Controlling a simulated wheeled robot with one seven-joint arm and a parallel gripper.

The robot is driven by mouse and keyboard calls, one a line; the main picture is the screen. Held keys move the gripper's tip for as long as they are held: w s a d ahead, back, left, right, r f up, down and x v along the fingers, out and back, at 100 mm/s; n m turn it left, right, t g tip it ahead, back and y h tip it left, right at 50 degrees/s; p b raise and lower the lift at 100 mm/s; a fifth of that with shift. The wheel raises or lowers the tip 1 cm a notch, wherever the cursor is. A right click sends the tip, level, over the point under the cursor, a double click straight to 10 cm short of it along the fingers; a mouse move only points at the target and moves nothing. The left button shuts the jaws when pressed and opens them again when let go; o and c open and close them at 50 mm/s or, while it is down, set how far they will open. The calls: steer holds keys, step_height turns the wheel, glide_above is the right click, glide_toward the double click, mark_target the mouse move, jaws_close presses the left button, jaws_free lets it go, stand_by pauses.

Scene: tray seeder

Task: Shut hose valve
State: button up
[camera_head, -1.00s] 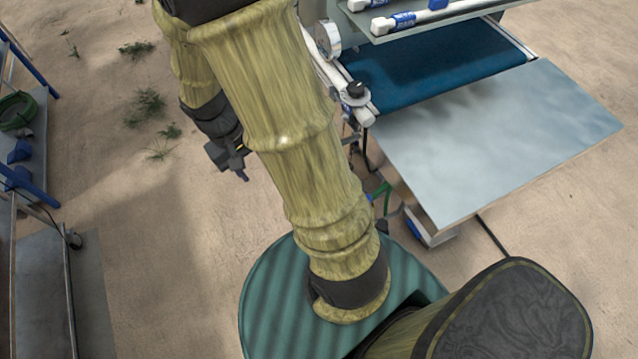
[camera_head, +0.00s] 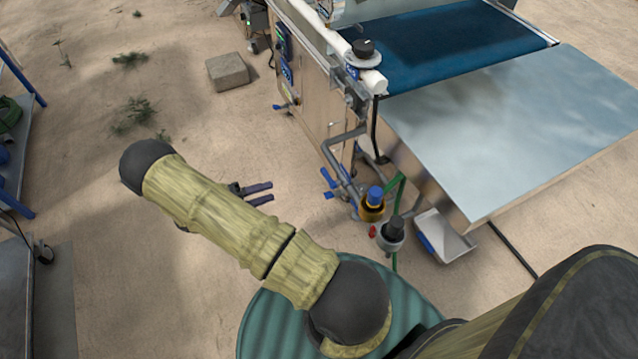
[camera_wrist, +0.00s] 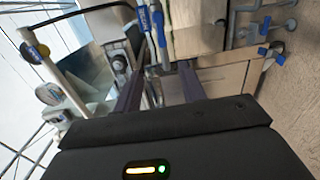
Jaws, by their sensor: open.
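My gripper (camera_head: 266,193) is open and empty, its two dark fingers pointing right toward the pipework under the seeder. It is apart from the pipes. Blue valve levers (camera_head: 327,180) sit on the grey pipe there. Right of them stand a brass fitting with a blue cap (camera_head: 375,195) and a grey fitting with a black knob (camera_head: 394,228). A green hose (camera_head: 396,190) runs beside these fittings. I cannot tell for sure which part is the hose valve. In the wrist view my gripper (camera_wrist: 160,70) is open, with blue handles (camera_wrist: 264,27) on pipes at upper right.
The seeder's metal table (camera_head: 510,120) overhangs to the right of the fittings. A small metal trough (camera_head: 445,240) is below it. A grey block (camera_head: 228,72) lies on the sandy floor. A cart (camera_head: 20,140) stands at far left.

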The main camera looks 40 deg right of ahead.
mark_target(322, 172)
steer(key=shift+w+f+t+h, duration=0.2)
steer(key=shift+f+t+h, duration=0.2)
steer(key=shift+f, duration=0.25)
steer(key=shift+d, duration=0.1)
steer(key=x, duration=1.7)
steer(key=shift+s+b, duration=0.1)
steer(key=shift+b, duration=0.3)
jaws_close()
